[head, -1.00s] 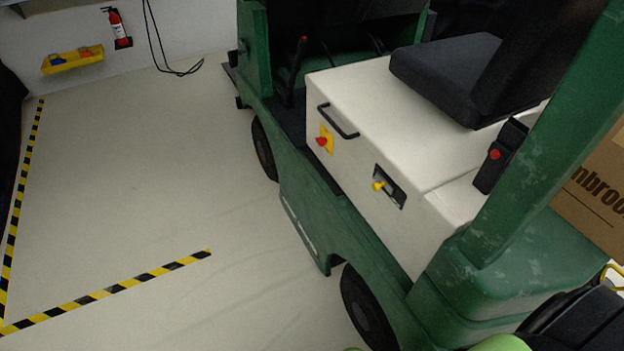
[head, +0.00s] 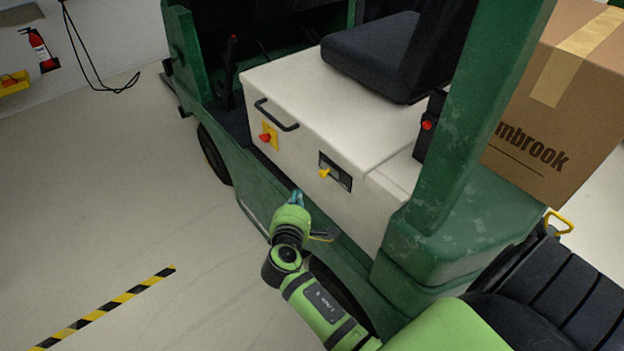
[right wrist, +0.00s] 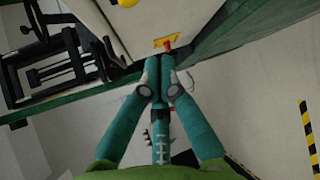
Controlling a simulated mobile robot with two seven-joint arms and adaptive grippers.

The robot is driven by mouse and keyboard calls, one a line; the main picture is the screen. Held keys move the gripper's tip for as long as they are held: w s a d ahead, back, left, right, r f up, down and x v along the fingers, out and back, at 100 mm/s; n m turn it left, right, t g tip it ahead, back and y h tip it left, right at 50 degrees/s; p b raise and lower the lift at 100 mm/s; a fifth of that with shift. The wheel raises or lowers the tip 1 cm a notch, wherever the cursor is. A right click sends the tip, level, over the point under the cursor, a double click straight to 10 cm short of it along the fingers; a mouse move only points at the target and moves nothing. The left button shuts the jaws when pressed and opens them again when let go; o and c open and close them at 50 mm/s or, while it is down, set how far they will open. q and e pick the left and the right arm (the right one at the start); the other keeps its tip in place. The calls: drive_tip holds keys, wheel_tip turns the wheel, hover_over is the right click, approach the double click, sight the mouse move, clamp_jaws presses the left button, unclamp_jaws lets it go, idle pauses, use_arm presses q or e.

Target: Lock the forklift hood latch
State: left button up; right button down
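The forklift's white hood (head: 300,130) appears down on the green body. On its side is a dark recessed latch plate (head: 342,181) with a yellow latch knob (head: 323,173). The yellow knob also shows at the top edge of the right wrist view (right wrist: 128,3). My right gripper (head: 297,197) is just below and left of the latch, apart from it, in front of the green side. In the right wrist view its teal fingers (right wrist: 163,78) are together with nothing seen between them. My left gripper is not in view.
A red knob on a yellow plate (head: 267,137) and a black handle (head: 276,115) are left of the latch. The seat (head: 375,55) is on top. A green pillar (head: 470,120) and cardboard box (head: 550,110) stand right. The floor at left is clear.

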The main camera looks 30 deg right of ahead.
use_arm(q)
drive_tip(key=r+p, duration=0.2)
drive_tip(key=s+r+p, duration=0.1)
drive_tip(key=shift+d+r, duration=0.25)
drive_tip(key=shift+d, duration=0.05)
use_arm(e)
drive_tip(key=w+d+f, duration=0.1)
drive_tip(key=w+d, duration=0.2)
drive_tip(key=d, duration=0.4)
drive_tip(key=shift+w, duration=0.4)
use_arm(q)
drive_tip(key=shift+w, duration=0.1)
